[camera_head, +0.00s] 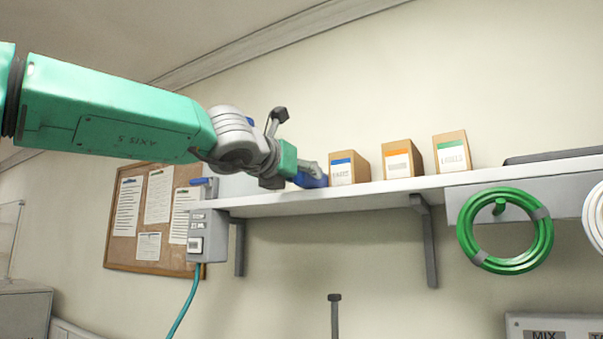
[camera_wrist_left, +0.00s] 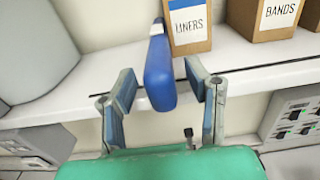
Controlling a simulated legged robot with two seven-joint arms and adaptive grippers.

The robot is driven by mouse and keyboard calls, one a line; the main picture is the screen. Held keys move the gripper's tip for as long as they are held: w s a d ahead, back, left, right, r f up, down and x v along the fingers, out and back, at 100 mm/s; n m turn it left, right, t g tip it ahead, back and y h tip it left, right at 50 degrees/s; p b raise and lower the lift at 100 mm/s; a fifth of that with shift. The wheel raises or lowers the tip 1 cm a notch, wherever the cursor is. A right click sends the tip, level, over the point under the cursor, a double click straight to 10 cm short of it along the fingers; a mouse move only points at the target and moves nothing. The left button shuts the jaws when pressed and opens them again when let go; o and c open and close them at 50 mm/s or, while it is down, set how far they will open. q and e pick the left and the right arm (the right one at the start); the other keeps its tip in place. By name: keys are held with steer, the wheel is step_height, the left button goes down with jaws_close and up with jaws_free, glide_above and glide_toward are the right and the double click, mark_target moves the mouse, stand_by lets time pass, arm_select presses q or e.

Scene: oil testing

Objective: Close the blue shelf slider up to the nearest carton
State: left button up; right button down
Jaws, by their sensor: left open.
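The blue slider (camera_head: 312,178) is at the left part of the white shelf (camera_head: 385,187), just left of the nearest carton (camera_head: 349,168). This tan carton has a blue-marked label, which reads LINERS in the left wrist view (camera_wrist_left: 190,38). My left gripper (camera_head: 300,170) reaches the slider from the left. In the left wrist view its fingers stand open on both sides of the blue slider (camera_wrist_left: 160,78), with visible gaps. The slider's upper end is close to the carton; I cannot tell whether they touch. My right gripper is not in view.
Cartons with orange (camera_head: 402,160) and green (camera_head: 452,152) labels stand farther right on the shelf. A green hose coil (camera_head: 474,239) hangs below right. A grey box (camera_head: 208,238) hangs at the shelf's left end, beside a corkboard (camera_head: 140,254).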

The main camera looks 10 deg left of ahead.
arm_select(q)
steer(key=shift+c, duration=0.4)
jaws_close()
steer(key=shift+w+a, duration=0.1)
steer(key=shift+a, duration=0.2)
steer(key=shift+o, duration=0.4)
jaws_free()
steer(key=shift+a, duration=0.15)
